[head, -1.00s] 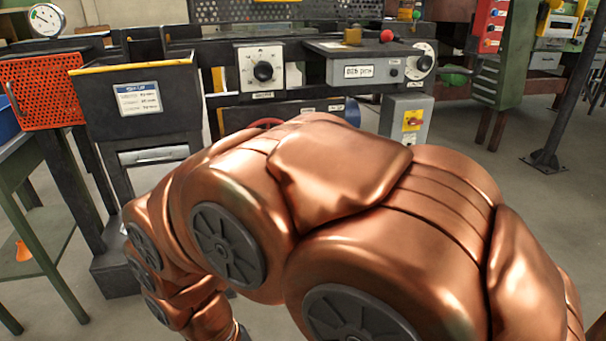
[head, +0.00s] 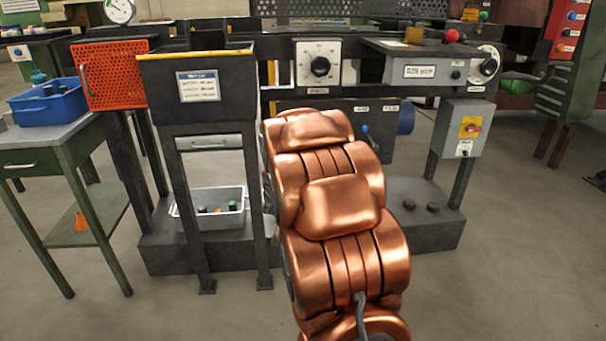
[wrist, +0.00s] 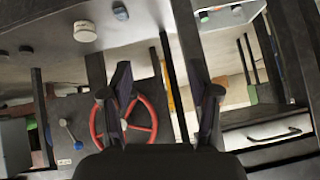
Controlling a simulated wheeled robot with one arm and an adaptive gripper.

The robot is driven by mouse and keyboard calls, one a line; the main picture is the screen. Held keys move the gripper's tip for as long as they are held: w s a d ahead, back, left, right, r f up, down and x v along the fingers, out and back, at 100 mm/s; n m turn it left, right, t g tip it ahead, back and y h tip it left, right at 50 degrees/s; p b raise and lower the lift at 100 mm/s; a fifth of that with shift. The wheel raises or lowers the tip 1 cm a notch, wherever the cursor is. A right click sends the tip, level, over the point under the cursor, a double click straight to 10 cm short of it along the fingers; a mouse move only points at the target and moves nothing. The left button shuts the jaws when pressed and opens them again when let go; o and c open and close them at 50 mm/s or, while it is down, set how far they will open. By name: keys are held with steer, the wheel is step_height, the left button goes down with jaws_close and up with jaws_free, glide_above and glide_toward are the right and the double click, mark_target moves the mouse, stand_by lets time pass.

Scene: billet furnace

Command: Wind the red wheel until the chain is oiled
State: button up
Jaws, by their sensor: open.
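The red wheel (wrist: 154,122) is a spoked ring in the wrist view, left of the middle. One finger of my gripper (wrist: 161,76) crosses in front of it; the other finger stands to its right. The fingers are apart with nothing between them, and I cannot tell whether one touches the rim. In the head view my copper arm hides both the wheel and my gripper. No chain can be made out in either view.
A blue-tipped lever (head: 368,136) is close to the arm's right side. A grey bin (head: 222,222) sits low behind the bench legs to the left, below a drawer (head: 209,142). A switch box (head: 463,128) hangs at right. The floor in front is clear.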

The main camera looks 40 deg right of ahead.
steer(key=w+d+f+m+t+h+b, duration=0.1)
steer(key=w+d+m+t, duration=0.3)
steer(key=d, duration=0.6)
steer(key=w+d+f+m+t+h, duration=0.1)
steer(key=w+d+t, duration=0.1)
steer(key=d+t, duration=0.5)
steer(key=shift+g, duration=0.8)
steer(key=shift+w+d+r+b, duration=0.1)
steer(key=shift+w+d+b, duration=0.25)
steer(key=shift+w+d, duration=0.6)
steer(key=shift+w+d+r+b, duration=0.15)
steer(key=shift+w+d+b, duration=0.15)
steer(key=shift+w+d, duration=0.6)
steer(key=shift+w+d+r+b, duration=0.1)
steer(key=shift+w+d+b, duration=0.35)
steer(key=shift+w, duration=0.85)
jaws_close()
